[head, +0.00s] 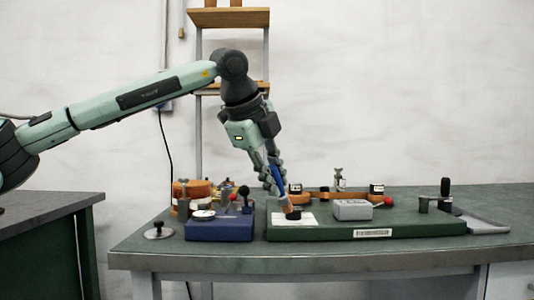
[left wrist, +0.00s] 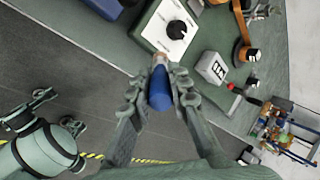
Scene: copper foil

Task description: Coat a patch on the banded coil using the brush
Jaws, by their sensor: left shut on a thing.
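My left gripper (head: 275,180) is shut on the blue handle of the brush (head: 278,178); the brush also shows in the left wrist view (left wrist: 160,88). I cannot tell whether the tip touches the pot. An orange coil with a dark band (head: 181,197), likely the banded coil, stands at the left behind the blue box. My right gripper (left wrist: 57,112) shows in the left wrist view, its fingers apart and empty.
The white card (head: 307,220) lies on a green board (head: 400,230). A grey block (head: 352,210) and a red-knobbed lever (head: 389,201) are to the right. A blue box (head: 220,229) is left. Bare bench (head: 150,262) runs along the front.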

